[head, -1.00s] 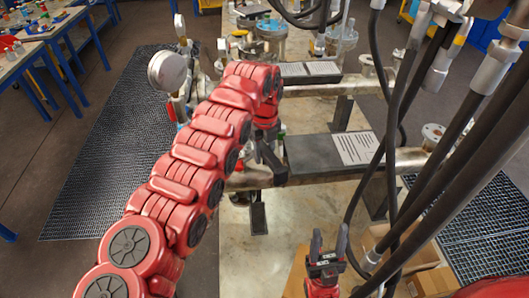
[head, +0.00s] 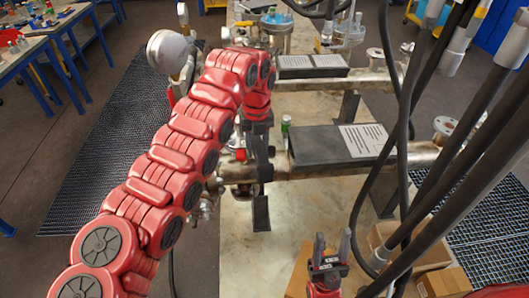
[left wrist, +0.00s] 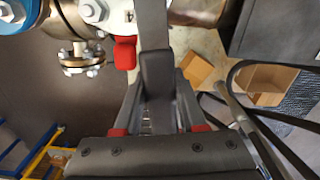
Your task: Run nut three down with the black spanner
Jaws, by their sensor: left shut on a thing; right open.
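My left gripper (head: 260,150) is shut on a dark bar, which looks like the black spanner (left wrist: 153,25). In the left wrist view the spanner runs upward from the fingers (left wrist: 158,85) past a pale flange face (left wrist: 115,14). The flange carries hex nuts, one of them here (left wrist: 92,11), and a black "4" mark. The spanner's far end is out of that view, so I cannot tell whether it sits on a nut. I cannot tell which nut is three. My right gripper (head: 331,250) is open and empty at the lower middle of the head view.
A grey box with a printed sheet (head: 340,145) lies by the horizontal pipe. A pressure gauge (head: 172,52) stands left of my left arm. Black hoses (head: 400,150) hang at the right. Cardboard boxes (head: 430,262) stand at the lower right. A smaller bolted flange (left wrist: 85,58) hangs near the vessel.

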